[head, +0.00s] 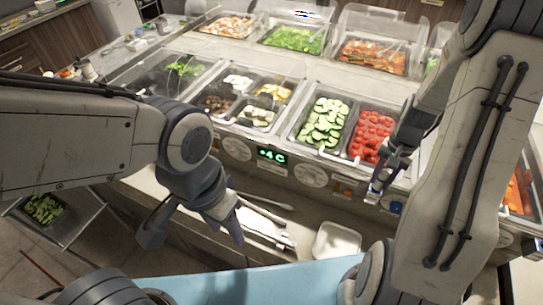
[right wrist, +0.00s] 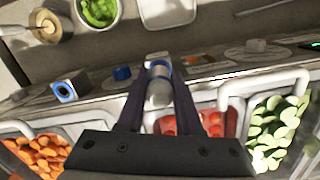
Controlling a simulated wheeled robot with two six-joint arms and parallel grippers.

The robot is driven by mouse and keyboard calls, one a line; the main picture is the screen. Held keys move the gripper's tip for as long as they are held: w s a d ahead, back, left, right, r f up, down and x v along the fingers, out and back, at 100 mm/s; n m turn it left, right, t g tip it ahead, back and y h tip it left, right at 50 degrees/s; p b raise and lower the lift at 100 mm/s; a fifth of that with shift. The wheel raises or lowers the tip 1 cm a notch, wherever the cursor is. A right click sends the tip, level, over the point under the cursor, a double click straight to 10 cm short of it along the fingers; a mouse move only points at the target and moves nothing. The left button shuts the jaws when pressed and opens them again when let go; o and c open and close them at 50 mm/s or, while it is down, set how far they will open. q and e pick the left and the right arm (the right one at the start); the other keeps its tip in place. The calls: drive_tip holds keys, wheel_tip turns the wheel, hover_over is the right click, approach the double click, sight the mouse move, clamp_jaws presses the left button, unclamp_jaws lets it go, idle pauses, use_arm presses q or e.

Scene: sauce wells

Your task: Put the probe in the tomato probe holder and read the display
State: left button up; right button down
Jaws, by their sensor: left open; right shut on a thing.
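My right gripper (head: 383,178) is shut on the probe (head: 374,190), a small white and blue cylinder, in front of the panel below the tomatoes (head: 372,133). In the right wrist view the probe (right wrist: 158,88) sits between the fingers. I cannot tell whether it touches a holder. A dark box with a blue ring (right wrist: 66,90) and a blue cap (right wrist: 122,73) are on the panel nearby; which part is the tomato holder is unclear. The green-lit display (head: 272,156) appears to read 4 C. My left gripper (head: 195,232) is open and empty above the lower ledge.
Cucumber slices (head: 325,122) fill the well beside the tomatoes. White dials (head: 236,148) line the panel. Long utensils (head: 262,222) and a white container (head: 337,241) lie on the lower ledge. Clear guards stand over the back wells.

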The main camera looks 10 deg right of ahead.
drive_tip(key=shift+r, duration=0.15)
drive_tip(key=shift+r+p, duration=3.25)
drive_tip(key=shift+r, duration=0.4)
drive_tip(key=shift+f, duration=0.1)
